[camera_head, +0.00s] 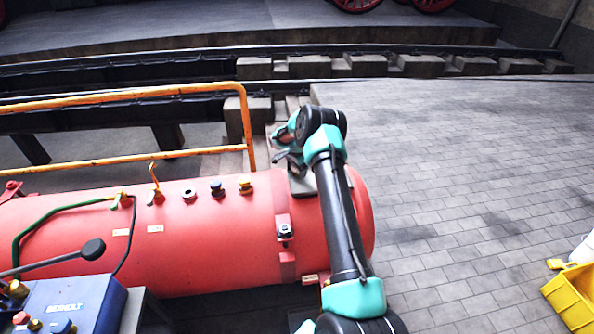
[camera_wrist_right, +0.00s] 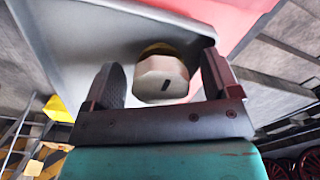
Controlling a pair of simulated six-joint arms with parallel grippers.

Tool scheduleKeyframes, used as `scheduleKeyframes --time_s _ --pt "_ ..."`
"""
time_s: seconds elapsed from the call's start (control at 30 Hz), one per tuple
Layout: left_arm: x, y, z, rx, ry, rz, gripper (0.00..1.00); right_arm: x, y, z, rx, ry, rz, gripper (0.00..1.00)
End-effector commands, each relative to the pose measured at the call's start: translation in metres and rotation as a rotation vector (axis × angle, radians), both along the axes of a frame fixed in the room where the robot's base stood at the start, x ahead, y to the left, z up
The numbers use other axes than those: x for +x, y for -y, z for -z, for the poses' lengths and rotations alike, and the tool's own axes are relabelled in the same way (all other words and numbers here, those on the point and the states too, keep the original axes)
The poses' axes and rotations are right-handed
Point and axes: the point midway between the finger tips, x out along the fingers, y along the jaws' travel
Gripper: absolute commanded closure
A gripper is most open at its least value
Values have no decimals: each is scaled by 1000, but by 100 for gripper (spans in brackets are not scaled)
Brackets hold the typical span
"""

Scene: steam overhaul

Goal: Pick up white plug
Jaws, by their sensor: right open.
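My right gripper (camera_wrist_right: 158,90) is open, with one finger on each side of the plug. I see gaps between the plug and both fingers. In the head view my right gripper (camera_head: 283,148) is over the right part of the red tank (camera_head: 240,235), above a grey block (camera_head: 301,181). The plug cannot be made out there. My left gripper is not in view.
A blue box (camera_head: 70,303) is at the lower left, a yellow crate (camera_head: 570,295) at right. The paving is mostly clear.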

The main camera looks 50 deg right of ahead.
Motion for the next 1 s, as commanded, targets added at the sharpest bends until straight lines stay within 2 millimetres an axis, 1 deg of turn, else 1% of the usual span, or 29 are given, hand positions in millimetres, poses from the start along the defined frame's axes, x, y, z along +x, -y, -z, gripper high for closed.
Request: scheduleKeyframes --time_s 0.4,1.0 --pt "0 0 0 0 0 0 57 0 0 -1 0 0 0 19" --pt "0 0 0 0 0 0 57 0 0 -1 0 0 0 75"
